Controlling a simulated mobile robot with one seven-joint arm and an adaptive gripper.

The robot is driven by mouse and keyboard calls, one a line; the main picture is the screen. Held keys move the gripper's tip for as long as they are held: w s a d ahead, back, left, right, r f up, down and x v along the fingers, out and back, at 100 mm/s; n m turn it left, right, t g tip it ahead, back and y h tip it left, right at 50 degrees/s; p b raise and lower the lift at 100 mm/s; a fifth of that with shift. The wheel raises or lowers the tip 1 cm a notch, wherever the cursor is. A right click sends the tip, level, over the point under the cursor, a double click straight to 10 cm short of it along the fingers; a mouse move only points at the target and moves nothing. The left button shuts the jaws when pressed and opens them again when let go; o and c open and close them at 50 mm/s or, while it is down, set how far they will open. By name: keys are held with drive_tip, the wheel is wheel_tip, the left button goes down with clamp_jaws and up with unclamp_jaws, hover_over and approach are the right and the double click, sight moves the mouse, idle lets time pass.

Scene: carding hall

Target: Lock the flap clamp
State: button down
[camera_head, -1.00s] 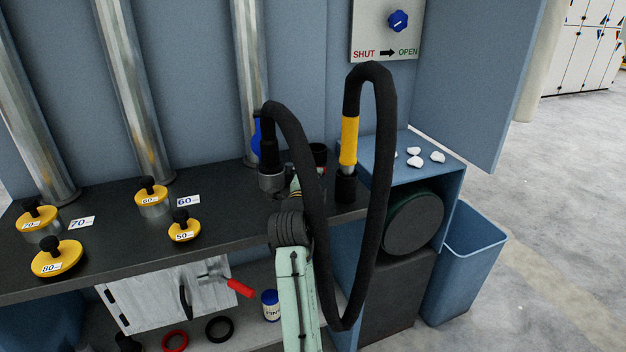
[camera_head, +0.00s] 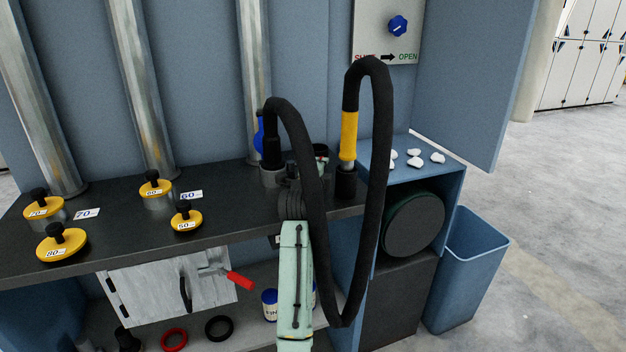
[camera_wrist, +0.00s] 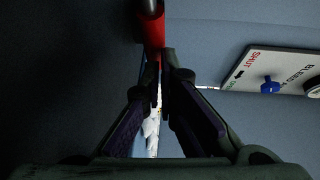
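In the head view a pale grey flap (camera_head: 145,291) hangs below the bench, with a black pull handle. A metal clamp (camera_head: 212,268) sits at its upper right, its red handle (camera_head: 240,280) slanting down to the right. My pale green arm rises to the right of it; my gripper cannot be made out there. In the wrist view my gripper (camera_wrist: 160,75) has its fingertips close together, with a thin gap between them. A red rod-like part (camera_wrist: 152,30) lies just beyond the tips. I cannot tell whether it is the clamp handle or whether the tips touch it.
A black hose (camera_head: 382,190) loops around the arm, with a yellow sleeve (camera_head: 349,135). Yellow discs (camera_head: 62,243) stand on the dark bench (camera_head: 110,228). A blue bin (camera_head: 468,262) stands at right. The sign with a blue knob (camera_wrist: 270,86) shows at the wrist view's right.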

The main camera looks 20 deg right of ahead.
drive_tip(key=shift+b+x, duration=0.7)
drive_tip(key=shift+x, duration=0.6)
drive_tip(key=shift+w+a, duration=0.25)
drive_tip(key=v, duration=1.2)
drive_tip(key=shift+s+d+r, duration=0.1)
drive_tip(key=shift+r, duration=0.05)
